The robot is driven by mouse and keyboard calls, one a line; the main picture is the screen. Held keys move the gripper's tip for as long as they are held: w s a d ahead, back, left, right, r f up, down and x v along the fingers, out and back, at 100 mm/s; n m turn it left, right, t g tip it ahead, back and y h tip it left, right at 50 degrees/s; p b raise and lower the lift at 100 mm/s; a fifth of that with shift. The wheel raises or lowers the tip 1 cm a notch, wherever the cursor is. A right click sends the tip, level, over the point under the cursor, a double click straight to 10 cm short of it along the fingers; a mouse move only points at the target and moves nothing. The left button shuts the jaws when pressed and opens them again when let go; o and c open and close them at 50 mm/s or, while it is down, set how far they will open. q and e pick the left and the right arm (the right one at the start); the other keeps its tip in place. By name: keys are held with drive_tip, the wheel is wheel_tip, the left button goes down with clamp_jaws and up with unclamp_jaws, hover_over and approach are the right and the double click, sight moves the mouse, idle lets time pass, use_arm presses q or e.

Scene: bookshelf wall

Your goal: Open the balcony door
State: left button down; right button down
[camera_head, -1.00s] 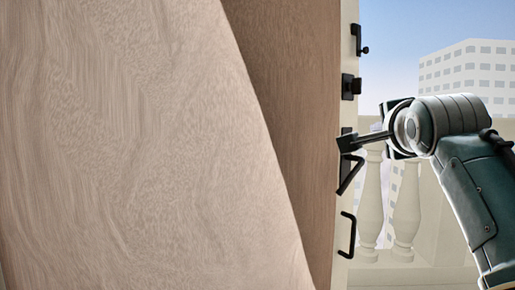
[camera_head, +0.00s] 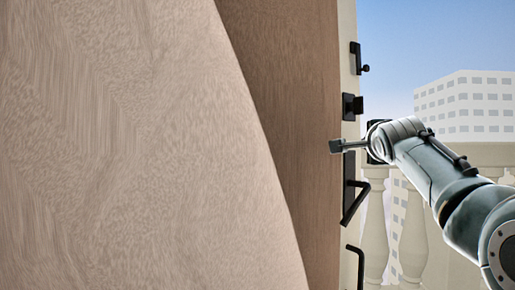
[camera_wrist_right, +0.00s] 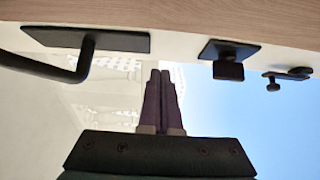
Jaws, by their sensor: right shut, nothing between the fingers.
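The balcony door's pale edge strip (camera_head: 348,60) stands right of centre in the head view, with black fittings down it. A black lever handle (camera_head: 354,203) sits on a long plate and slants down; it also shows at upper left in the wrist view (camera_wrist_right: 88,60). My right gripper (camera_head: 337,146) is shut and empty, just above the lever. In the wrist view its closed fingers (camera_wrist_right: 161,80) lie between the lever and a square black lock (camera_wrist_right: 229,60), apart from both. How far the door stands open is unclear. My left gripper is out of view.
A large wooden panel (camera_head: 130,150) fills the left, with a darker wood strip (camera_head: 295,90) behind it. A black latch (camera_head: 358,57) is above the lock, and a bar handle (camera_head: 357,262) below. A pale balustrade (camera_head: 375,230) and a building lie beyond at right.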

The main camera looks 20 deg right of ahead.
drive_tip(key=w+b, duration=0.2)
drive_tip(key=w, duration=0.1)
drive_tip(key=shift+w+f, duration=0.15)
drive_tip(key=shift+w, duration=0.05)
drive_tip(key=shift+w+a, duration=0.1)
drive_tip(key=shift+w, duration=0.4)
